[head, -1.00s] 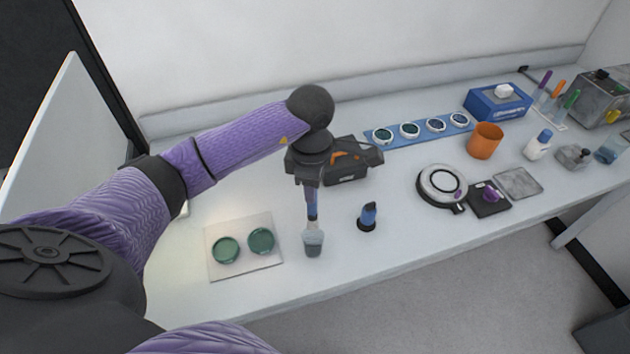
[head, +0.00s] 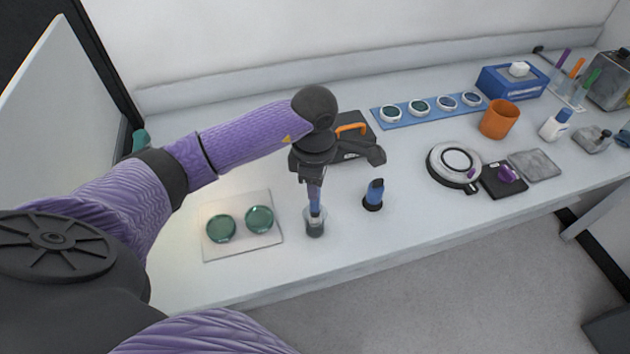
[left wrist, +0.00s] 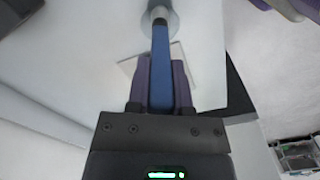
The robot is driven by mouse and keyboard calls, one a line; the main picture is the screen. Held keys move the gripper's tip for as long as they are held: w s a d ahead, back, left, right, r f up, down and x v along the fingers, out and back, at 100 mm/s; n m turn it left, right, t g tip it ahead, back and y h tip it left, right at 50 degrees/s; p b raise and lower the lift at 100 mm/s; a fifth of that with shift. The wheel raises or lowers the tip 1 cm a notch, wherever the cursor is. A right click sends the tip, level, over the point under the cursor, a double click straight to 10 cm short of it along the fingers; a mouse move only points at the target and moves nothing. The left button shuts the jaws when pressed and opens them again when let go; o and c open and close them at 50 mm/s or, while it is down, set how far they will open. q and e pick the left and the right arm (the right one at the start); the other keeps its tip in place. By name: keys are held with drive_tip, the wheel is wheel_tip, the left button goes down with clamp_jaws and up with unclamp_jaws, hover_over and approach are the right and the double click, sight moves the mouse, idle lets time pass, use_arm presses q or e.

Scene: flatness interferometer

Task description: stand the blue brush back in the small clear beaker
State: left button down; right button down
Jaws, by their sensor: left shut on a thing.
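My left gripper (head: 314,184) points down and is shut on the blue brush (head: 315,202), which it holds about upright. The small clear beaker (head: 315,228) stands on the bench directly below. The brush's lower end is within the beaker's mouth, with a dark tip showing through the wall. I cannot tell whether it touches the bottom. In the left wrist view the blue handle (left wrist: 161,72) runs between the purple fingers (left wrist: 160,82), and its pale metal end meets the beaker (left wrist: 172,22) at the top. My right gripper is out of view.
A pale mat (head: 240,248) with two green discs lies left of the beaker. A black case with an orange handle (head: 351,130) sits behind my gripper. The bench's front edge is near.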

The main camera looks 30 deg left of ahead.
use_arm(q)
drive_tip(key=shift+f+b, duration=1.05)
drive_tip(key=shift+f, duration=0.15)
drive_tip(key=shift+c, duration=2.2)
unclamp_jaws()
wheel_tip(320, 180, up, 10)
drive_tip(key=shift+p, duration=0.7)
